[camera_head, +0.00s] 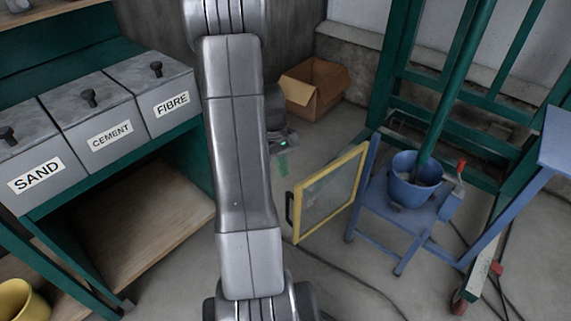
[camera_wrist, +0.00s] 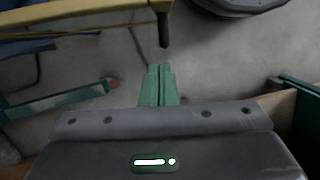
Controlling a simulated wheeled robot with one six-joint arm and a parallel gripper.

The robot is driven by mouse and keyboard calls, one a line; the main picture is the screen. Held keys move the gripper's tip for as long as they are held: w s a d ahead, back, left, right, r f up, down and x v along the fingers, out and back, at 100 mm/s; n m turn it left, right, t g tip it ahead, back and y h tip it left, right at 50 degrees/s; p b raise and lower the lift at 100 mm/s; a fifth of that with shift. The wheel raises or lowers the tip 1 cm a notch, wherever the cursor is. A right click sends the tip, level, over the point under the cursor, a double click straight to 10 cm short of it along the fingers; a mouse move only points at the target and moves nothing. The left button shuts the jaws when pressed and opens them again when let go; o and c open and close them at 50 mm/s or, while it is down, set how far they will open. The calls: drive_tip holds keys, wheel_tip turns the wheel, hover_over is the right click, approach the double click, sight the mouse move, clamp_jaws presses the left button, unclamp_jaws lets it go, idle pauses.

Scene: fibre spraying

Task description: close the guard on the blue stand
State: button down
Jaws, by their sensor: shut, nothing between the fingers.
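The guard (camera_head: 330,193) is a yellow-framed panel with a see-through middle and a black handle (camera_head: 289,209) on its left edge. It stands open, swung out to the left of the blue stand (camera_head: 378,209), which holds a blue pot (camera_head: 413,192). My gripper (camera_head: 283,164) is partly hidden behind my arm in the head view, short of the guard. In the wrist view its green fingers (camera_wrist: 159,72) are shut and empty. The dark handle (camera_wrist: 163,28) shows just beyond the fingertips, apart from them, and the guard's yellow frame (camera_wrist: 75,28) runs off to the left.
A green bench with grey bins labelled sand, cement and fibre (camera_head: 160,90) is at left. A cardboard box (camera_head: 314,88) sits at the back. A green frame (camera_head: 385,75) rises behind the stand. Cables (camera_head: 345,268) cross the floor, which is clear before the guard.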

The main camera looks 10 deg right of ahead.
drive_tip(key=shift+s+d+f+b, duration=0.2)
drive_tip(key=shift+s+d+f, duration=0.25)
drive_tip(key=shift+s, duration=0.3)
drive_tip(key=shift+s+d+f+b, duration=0.15)
drive_tip(key=shift+s+d+f, duration=0.15)
drive_tip(key=shift+s+f, duration=0.3)
drive_tip(key=shift+s+d+f+b, duration=0.2)
drive_tip(key=shift+s+d+f, duration=0.2)
drive_tip(key=shift+s, duration=0.45)
